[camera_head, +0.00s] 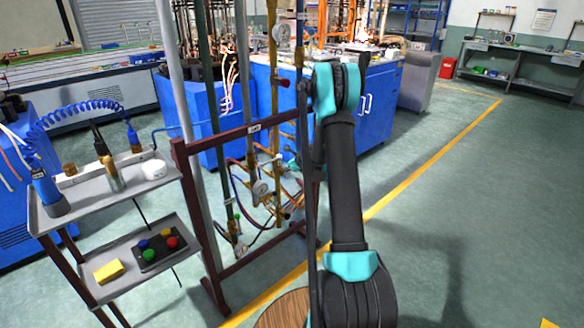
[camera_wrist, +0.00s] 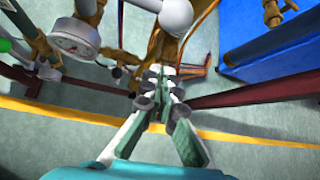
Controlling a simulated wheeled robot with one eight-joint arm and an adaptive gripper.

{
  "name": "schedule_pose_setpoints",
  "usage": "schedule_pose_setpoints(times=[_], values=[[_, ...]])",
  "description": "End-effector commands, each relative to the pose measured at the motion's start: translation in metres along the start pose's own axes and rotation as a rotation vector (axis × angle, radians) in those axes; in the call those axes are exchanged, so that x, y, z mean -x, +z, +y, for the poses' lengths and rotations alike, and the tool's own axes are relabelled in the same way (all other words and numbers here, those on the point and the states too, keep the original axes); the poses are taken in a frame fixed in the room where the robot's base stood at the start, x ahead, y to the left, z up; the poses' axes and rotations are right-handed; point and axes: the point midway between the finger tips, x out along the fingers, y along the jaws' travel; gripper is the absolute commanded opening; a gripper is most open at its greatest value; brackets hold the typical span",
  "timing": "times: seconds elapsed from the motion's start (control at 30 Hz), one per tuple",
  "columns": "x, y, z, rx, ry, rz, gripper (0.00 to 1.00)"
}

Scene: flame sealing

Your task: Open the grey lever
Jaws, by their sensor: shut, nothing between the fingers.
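My gripper (camera_wrist: 160,76) shows in the wrist view with its fingers together and nothing held between them. Its tips are at a brass pipe fitting (camera_wrist: 165,45); I cannot tell whether they touch it. I cannot clearly make out a grey lever in either view; it may be hidden behind the fingers or the fitting. Brass pipework with valves (camera_head: 277,150) hangs inside this frame.
A round gauge (camera_wrist: 74,38) sits left of the fingers, and a brass valve (camera_wrist: 275,12) is at upper right. A blue cabinet (camera_head: 375,100) stands behind the pipes. A grey shelf cart (camera_head: 85,190) is at left. The floor at right is open.

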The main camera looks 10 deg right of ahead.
Motion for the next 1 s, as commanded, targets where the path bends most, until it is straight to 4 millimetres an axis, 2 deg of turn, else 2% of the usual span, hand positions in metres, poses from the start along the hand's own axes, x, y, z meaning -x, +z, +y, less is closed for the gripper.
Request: schedule_pose_setpoints(times=[0.07,0.2,0.4,1.0], values=[[-0.012,0.000,0.001,0.002,0.001,0.000,0.00],[-0.004,0.018,0.001,0.002,0.001,0.000,0.00],[0.002,0.034,0.001,0.000,0.001,0.000,0.00],[0.006,0.037,-0.003,0.013,-0.011,0.000,0.00]])
